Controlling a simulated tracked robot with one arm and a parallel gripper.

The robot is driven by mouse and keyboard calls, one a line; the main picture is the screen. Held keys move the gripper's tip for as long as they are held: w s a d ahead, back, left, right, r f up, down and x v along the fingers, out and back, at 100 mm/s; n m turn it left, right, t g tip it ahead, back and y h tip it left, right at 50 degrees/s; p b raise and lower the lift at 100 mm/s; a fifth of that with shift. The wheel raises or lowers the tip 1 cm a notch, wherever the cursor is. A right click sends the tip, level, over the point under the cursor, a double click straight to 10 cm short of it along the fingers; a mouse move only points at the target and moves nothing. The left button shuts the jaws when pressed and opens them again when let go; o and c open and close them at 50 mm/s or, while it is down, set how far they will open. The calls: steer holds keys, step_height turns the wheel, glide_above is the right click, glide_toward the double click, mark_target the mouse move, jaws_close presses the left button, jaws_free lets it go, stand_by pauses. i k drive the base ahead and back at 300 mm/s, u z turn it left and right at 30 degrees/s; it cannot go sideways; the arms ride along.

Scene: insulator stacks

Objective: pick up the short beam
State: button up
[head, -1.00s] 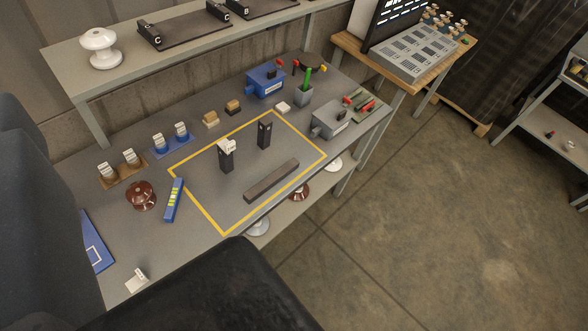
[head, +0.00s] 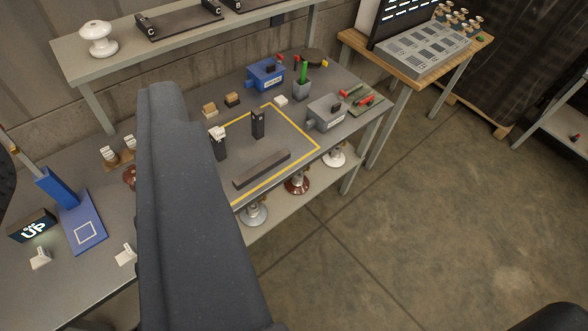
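The short beam (head: 262,169) is a dark grey bar lying flat on the grey table (head: 87,183). It lies inside the yellow outline (head: 302,131), near its front right side, slanting up to the right. Two dark upright posts stand behind it: one with a white piece on top (head: 218,143), and a bare one (head: 258,123). The beam is in full view and nothing touches it. My gripper's fingers do not show in the head view. A dark grey link of my arm crosses the picture left of the beam and hides part of the table and outline.
A blue vise (head: 266,75), a grey vise (head: 326,112) and a green-topped holder (head: 302,89) stand behind the outline. A blue stand (head: 82,222) and a lit UP sign (head: 33,228) are at left. Insulators (head: 297,182) sit on the lower shelf. The floor at right is clear.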

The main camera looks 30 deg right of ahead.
mark_target(244, 179)
steer(key=z, duration=0.45)
steer(key=i, duration=0.5)
steer(key=u, duration=0.55)
steer(key=k, duration=1.15)
steer(key=i, duration=1.85)
steer(key=z, duration=0.15)
